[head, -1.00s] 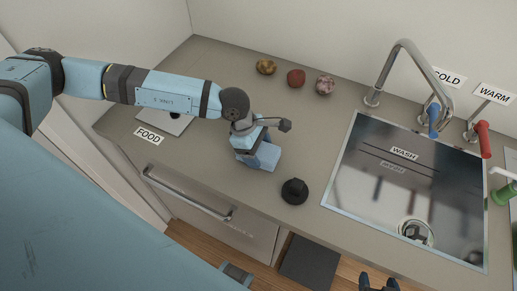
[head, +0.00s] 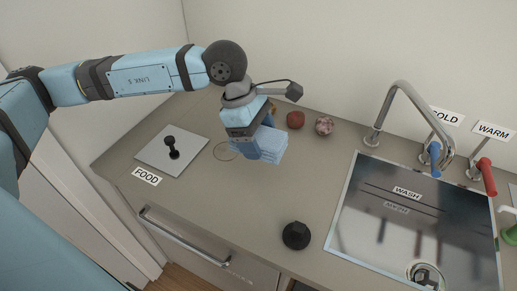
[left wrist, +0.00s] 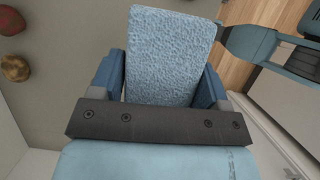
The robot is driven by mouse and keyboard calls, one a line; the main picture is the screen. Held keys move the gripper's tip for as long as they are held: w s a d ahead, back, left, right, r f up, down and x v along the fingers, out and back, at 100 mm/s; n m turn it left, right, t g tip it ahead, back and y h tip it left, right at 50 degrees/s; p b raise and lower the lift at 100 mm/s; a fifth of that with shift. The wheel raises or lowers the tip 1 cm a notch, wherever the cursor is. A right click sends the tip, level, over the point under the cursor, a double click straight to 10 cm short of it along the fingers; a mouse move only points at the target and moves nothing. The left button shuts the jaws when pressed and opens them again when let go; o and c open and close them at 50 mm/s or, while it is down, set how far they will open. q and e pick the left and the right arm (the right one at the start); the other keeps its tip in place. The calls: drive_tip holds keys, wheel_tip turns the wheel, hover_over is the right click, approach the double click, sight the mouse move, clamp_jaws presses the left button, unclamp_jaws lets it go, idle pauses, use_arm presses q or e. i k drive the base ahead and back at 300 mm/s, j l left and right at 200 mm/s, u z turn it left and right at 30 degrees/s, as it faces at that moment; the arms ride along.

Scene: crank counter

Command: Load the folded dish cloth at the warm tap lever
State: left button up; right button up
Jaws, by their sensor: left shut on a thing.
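The folded dish cloth (head: 270,146) is light blue and layered. My left gripper (head: 256,137) is shut on it and holds it above the counter; the left wrist view shows the cloth (left wrist: 168,58) between the two blue fingers (left wrist: 160,90). The warm tap lever (head: 486,177) is red, at the far right under the WARM sign (head: 493,131), well apart from the cloth. My right gripper does not show in the head view.
The sink (head: 410,225) lies right of the cloth, with a curved spout and blue cold lever (head: 434,155) behind it. A black knob (head: 296,235) stands on the counter. A plate with a dark knob (head: 172,147) lies left. Round items (head: 324,126) stand at the back.

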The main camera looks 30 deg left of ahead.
sight(484, 163)
drive_tip(key=l+z, duration=0.15)
drive_tip(key=l, duration=0.7)
drive_tip(key=i+l+z, duration=0.2)
drive_tip(key=l, duration=0.65)
drive_tip(key=k, duration=0.05)
